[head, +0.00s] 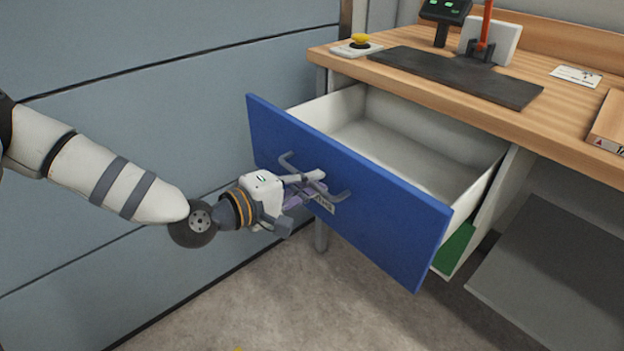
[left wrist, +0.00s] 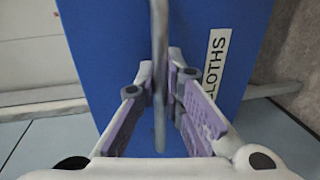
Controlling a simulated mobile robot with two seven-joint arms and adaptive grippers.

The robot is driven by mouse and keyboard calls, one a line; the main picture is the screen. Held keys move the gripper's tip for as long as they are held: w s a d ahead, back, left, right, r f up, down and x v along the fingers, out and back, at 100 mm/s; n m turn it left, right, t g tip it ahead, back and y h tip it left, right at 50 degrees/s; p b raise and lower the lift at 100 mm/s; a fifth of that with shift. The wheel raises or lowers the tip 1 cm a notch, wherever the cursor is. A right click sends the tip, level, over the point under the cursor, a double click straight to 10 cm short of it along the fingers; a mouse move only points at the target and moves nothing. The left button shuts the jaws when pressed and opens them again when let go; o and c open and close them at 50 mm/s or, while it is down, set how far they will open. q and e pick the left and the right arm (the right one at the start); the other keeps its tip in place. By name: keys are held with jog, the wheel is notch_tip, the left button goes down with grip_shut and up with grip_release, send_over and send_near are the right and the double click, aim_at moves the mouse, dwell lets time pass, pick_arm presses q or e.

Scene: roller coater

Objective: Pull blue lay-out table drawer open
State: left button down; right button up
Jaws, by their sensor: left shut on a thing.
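The blue drawer (head: 385,215) stands pulled out from under the wooden table (head: 450,82). Its pale inside (head: 400,145) shows and looks empty. A grey bar handle (head: 338,194) runs across the blue front. My left gripper (head: 312,184) is at the handle's middle. In the left wrist view its purple-padded fingers (left wrist: 163,95) are closed around the handle bar (left wrist: 159,60). A white label reading "CLOTHS" (left wrist: 215,65) is on the blue front beside the handle. My right gripper is in neither view.
On the tabletop are a black mat (head: 455,76), a yellow button on a pale base (head: 360,42) and a red upright part (head: 486,25). A grey wall (head: 170,80) stands to the left. A grey lower shelf (head: 560,270) is at right. The floor in front of the drawer is clear.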

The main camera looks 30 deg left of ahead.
pick_arm(q)
jog(key=c, duration=2)
grip_release()
jog(key=v, duration=1.2)
